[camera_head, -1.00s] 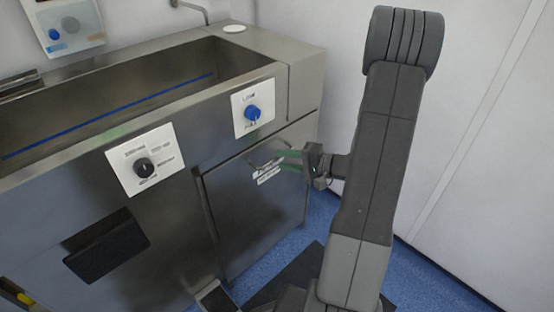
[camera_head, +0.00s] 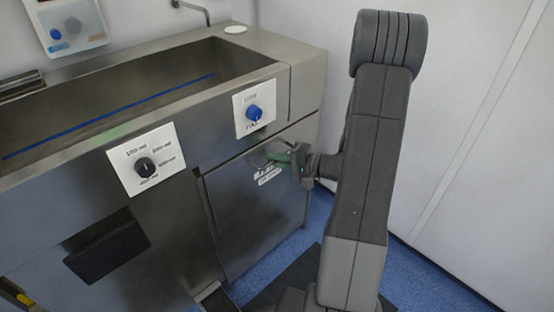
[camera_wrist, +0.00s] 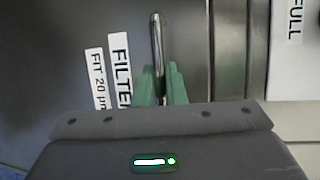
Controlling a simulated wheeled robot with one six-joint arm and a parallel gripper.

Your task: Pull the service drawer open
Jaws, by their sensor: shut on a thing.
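The service drawer (camera_head: 235,222) is a grey metal front at the right end of the steel unit, with a bar handle near its top edge and a white label (camera_head: 268,176) below the handle. The front looks flush with the unit. My gripper (camera_head: 276,157) is at the handle, with its green fingertips closed on it. In the wrist view the handle (camera_wrist: 158,45) is a shiny bar running between the two green fingers (camera_wrist: 160,85), beside labels reading "FILTER" and "FIT 20".
The steel unit has a long basin (camera_head: 120,95) on top. A blue knob (camera_head: 254,112) sits above the drawer and a black knob (camera_head: 145,167) to its left. A dark box (camera_head: 105,247) juts out at lower left. Blue floor (camera_head: 265,270) lies in front of the drawer.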

